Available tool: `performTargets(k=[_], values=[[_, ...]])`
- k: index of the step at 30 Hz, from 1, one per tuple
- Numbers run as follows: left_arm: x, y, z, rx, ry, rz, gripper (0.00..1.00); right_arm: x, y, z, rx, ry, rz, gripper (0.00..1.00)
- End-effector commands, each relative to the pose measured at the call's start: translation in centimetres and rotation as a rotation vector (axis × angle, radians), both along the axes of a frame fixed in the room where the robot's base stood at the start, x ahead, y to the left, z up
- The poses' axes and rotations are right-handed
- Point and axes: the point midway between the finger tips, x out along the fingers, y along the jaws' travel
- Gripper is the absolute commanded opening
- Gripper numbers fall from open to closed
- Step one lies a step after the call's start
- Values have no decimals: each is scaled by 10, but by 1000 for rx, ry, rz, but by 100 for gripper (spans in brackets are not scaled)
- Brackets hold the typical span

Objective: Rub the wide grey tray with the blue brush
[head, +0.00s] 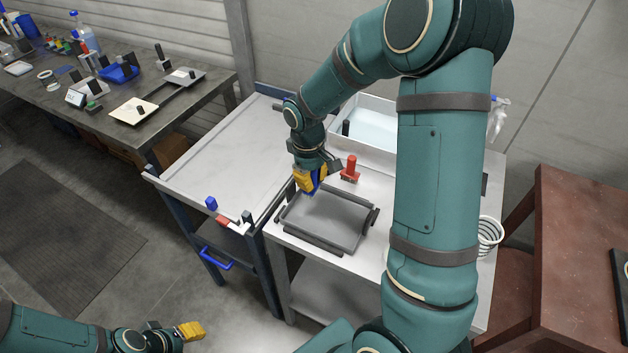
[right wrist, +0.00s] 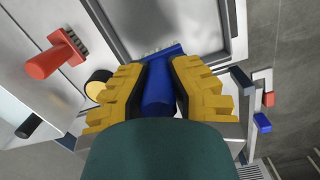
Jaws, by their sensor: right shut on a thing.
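The wide grey tray (head: 328,217) lies on the white table, with dark bars along its edges; part of it shows at the top of the right wrist view (right wrist: 188,20). My right gripper (head: 311,178) is over the tray's far left corner, shut on the handle of the blue brush (right wrist: 158,88). The brush head points toward the tray; I cannot tell whether its bristles touch it. My left gripper (head: 191,331) is low at the left, over the floor and away from the table; its finger gap is unclear.
A red brush (head: 350,167) stands just behind the tray. A white bin (head: 374,138) stands at the back. A white ring-shaped holder (head: 489,237) is at the right.

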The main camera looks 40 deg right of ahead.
Motion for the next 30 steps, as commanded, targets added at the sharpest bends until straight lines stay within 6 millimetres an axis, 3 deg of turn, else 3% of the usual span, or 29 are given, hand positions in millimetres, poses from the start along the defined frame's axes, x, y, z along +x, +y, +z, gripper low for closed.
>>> performTargets(k=[9, 30], values=[[7, 1, 22, 4, -15, 12, 47, 4, 3, 28, 0, -1, 0, 0], [7, 1, 22, 4, -17, 13, 47, 5, 7, 27, 1, 0, -4, 0]])
